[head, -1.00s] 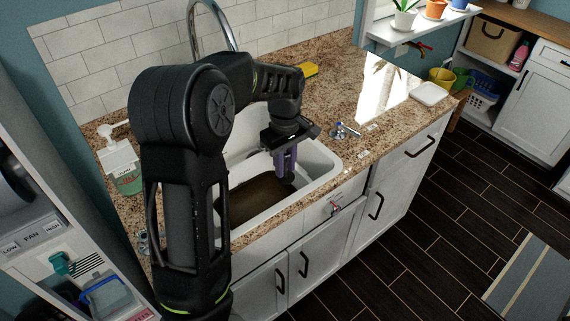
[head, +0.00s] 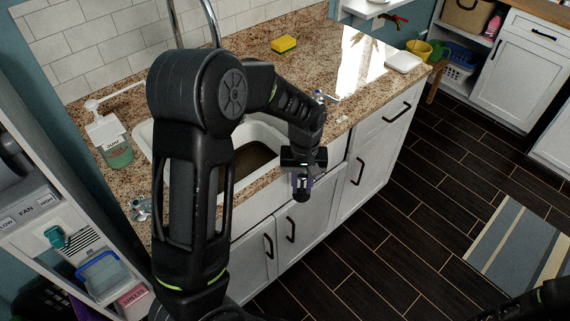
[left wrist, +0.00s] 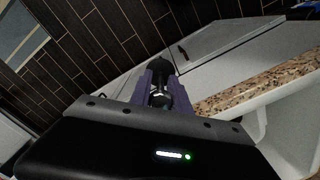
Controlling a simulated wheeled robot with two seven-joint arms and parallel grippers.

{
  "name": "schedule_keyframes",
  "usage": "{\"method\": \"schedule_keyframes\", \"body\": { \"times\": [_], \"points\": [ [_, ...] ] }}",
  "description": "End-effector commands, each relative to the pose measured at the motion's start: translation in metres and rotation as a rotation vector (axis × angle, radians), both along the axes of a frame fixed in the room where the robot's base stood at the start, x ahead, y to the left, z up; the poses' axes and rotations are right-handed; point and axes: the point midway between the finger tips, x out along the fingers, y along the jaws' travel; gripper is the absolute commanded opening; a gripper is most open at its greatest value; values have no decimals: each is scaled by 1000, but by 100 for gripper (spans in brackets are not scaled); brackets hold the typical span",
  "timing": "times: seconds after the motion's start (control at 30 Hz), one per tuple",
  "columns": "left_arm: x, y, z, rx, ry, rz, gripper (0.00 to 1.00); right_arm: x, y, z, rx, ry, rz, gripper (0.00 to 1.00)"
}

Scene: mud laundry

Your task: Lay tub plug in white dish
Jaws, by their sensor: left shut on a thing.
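My left gripper (head: 302,186) is just in front of the sink's front edge, with its purple fingers pointing down. In the left wrist view the fingers (left wrist: 160,88) are shut on a dark thing with a silvery part, which I take to be the tub plug (left wrist: 158,98). Its outline is partly hidden by the fingers. The white dish (head: 404,61) lies on the counter's right end, well apart from the gripper, and looks empty. Only a dark bit of my right arm shows at the lower right; its gripper is not visible.
The white sink (head: 262,131) holds murky brown water. A yellow sponge (head: 284,44) lies behind, and a soap bottle (head: 112,145) stands left. The counter (head: 345,100) between tap and dish is mostly clear.

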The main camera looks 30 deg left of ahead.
Motion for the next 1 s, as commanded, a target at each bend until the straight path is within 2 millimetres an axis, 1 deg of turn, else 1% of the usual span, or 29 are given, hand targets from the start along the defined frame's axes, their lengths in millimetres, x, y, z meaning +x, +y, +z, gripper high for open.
{"method": "schedule_keyframes", "body": {
  "times": [0.03, 0.1, 0.4, 0.47, 0.5, 0.53, 0.8, 0.9, 1.0],
  "points": [
    [-1, -12, -11, -1, 5, -75, 0, 0, 0, 0, 0, 0, 0, 36],
    [-1, -25, -23, 0, 4, -177, 0, 0, 0, 0, 0, 0, 0, 36],
    [-1, -75, -65, -2, 3, -543, 0, 0, 0, 0, 0, 0, 0, 36],
    [1, -73, -62, 3, -1, -534, 0, 0, 0, 0, 0, 0, 0, 36],
    [1, -72, -64, 3, -1, -532, 0, 0, 0, -2, 0, 0, 0, 36],
    [0, -72, -76, 1, 1, -531, 0, 1, 1, -13, 2, -3, 0, 36],
    [0, -71, -118, 0, 0, -526, 0, 4, 4, -52, 11, -20, 3, 36],
    [1, -71, -128, 0, 0, -525, 0, 5, 5, -61, 15, -26, 4, 36],
    [1, -71, -132, 0, 0, -525, 0, 6, 6, -64, 18, -29, 5, 36]
  ]
}}
